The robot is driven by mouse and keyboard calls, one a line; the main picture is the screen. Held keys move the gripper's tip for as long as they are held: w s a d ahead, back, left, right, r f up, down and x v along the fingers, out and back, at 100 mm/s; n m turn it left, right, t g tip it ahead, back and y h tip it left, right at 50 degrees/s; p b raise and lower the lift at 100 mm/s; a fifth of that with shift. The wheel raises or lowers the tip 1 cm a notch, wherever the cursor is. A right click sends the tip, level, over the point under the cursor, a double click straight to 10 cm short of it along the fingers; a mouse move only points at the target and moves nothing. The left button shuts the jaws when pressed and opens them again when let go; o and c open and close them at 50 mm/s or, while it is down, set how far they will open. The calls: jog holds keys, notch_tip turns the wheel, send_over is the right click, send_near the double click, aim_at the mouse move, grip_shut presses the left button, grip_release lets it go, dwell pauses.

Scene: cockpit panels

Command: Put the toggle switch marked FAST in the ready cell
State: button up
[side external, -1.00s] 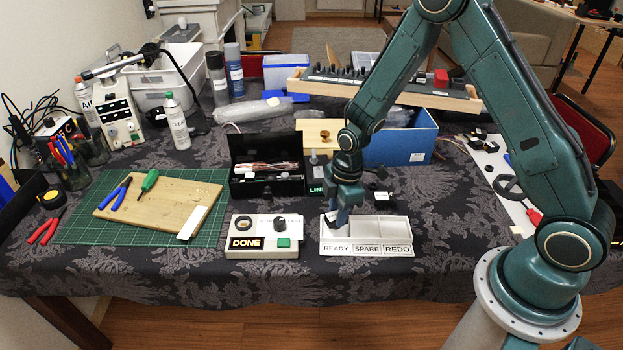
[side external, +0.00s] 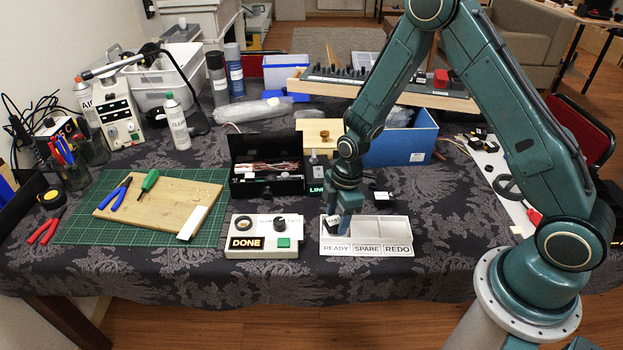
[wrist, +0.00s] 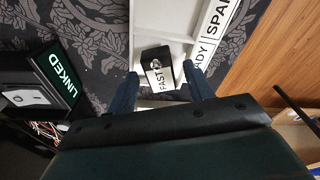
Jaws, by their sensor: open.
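The toggle switch marked FAST (wrist: 158,70) is a dark block with a white label and a small lever. In the wrist view it sits in the end cell of the white tray (wrist: 143,20), beside the READY label. In the side view the switch (side external: 332,222) shows small and dark in the READY cell of the tray (side external: 405,236), partly hidden by my gripper (side external: 344,226). In the wrist view my gripper (wrist: 162,75) is open, with one finger on each side of the switch. A gap shows on the right; the left finger is very close, contact unclear.
The SPARE and REDO cells look empty. A DONE box (side external: 262,240) with a green button stands left of the tray. A black box (side external: 266,175) and a LINKED sign (wrist: 53,75) are nearby. A blue bin (side external: 410,145) is behind. Cloth in front is clear.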

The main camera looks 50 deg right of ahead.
jog(key=shift+r, duration=0.15)
notch_tip(320, 180, up, 12)
jog(key=d, duration=0.1)
jog(key=shift+s+d, duration=0.2)
jog(key=shift+s, duration=0.1)
dwell(0.4)
dwell(0.5)
jog(key=s+r+m+t, duration=0.2)
jog(key=s+r+m, duration=0.55)
jog(key=r, duration=0.75)
jog(key=s+r+m+t+h, duration=0.1)
jog(key=s+r+m+t, duration=0.2)
jog(key=s, duration=1.1)
jog(key=shift+s+d+r+m, duration=0.25)
jog(key=shift+r+m, duration=1)
jog(key=shift+r, duration=0.35)
